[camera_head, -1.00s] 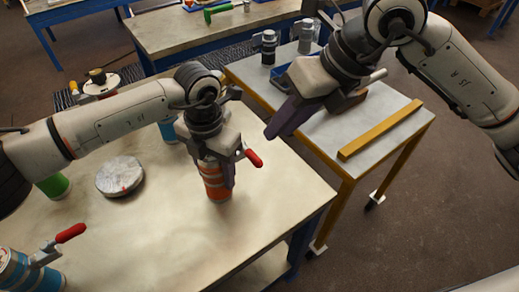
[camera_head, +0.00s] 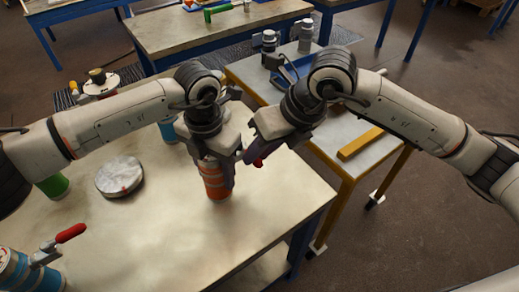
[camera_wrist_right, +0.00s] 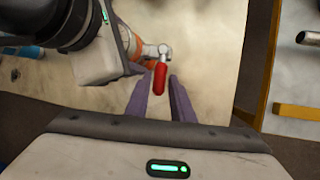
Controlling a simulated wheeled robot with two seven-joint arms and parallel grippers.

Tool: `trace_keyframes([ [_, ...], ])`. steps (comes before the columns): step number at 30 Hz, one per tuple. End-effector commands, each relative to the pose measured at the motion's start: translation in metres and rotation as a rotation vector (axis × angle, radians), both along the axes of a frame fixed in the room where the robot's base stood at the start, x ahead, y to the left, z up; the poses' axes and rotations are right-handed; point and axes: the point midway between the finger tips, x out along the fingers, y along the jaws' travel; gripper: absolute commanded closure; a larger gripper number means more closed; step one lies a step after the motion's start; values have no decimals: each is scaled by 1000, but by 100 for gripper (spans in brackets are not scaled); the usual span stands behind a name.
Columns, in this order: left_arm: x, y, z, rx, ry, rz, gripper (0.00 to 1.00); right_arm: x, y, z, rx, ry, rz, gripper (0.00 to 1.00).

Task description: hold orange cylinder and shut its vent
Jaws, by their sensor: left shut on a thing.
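The orange cylinder (camera_head: 214,183) stands upright on the table near its right side. My left gripper (camera_head: 217,170) is shut on it from above, fingers on either side. Its vent has a red lever handle (camera_wrist_right: 160,77), which in the right wrist view points toward my right gripper (camera_wrist_right: 161,98). The right gripper's purple fingers are open on either side of the red handle, with gaps visible. In the head view the right gripper (camera_head: 252,153) is beside the cylinder's right side and hides most of the handle; only a red bit shows.
A blue cylinder with a red handle (camera_head: 12,270) stands at the front left. A round grey disc (camera_head: 119,176) and a green cylinder (camera_head: 54,186) are on the left. A side table with a yellow bar (camera_head: 360,143) stands right.

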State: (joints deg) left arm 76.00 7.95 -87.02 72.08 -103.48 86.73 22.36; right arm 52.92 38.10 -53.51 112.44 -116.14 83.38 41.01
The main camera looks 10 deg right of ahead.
Motion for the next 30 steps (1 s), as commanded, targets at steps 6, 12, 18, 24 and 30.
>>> trace_keyframes([
  [6,1,0,1,-1,-3,0,92,0,0,1,0,0,0,100],
  [12,1,0,1,-1,-3,0,92,0,-1,1,0,0,5,100],
  [18,1,0,1,-1,-3,0,92,2,-3,1,-2,2,57,100],
  [24,1,0,1,-1,-3,0,92,8,-10,1,-2,1,179,100],
  [30,1,0,1,-1,-2,0,92,16,-17,1,-1,1,359,100],
])
